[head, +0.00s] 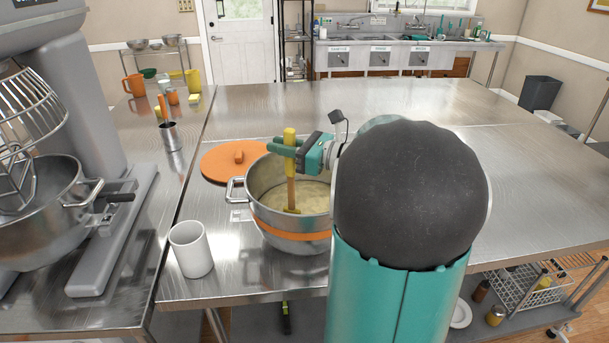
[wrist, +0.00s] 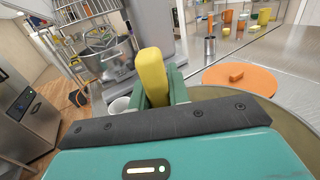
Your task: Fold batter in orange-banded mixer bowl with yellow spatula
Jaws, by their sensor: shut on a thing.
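The orange-banded mixer bowl (head: 290,236) stands on the steel table and holds pale batter (head: 308,194). My gripper (head: 286,150) is above the bowl, shut on the handle of the yellow spatula (head: 290,138). The spatula is close to upright, with its wooden shaft going down into the bowl and its yellow head low at the batter. In the wrist view the yellow handle (wrist: 151,72) stands between my green fingers. My arm hides the bowl's right side. How deep the spatula head sits in the batter is hard to tell.
An orange lid (head: 228,160) lies behind the bowl. A white mug (head: 191,250) stands at its front left. A stand mixer (head: 75,110) with a steel bowl is at far left. A metal cup (head: 171,136) holds utensils. The table behind and to the right is clear.

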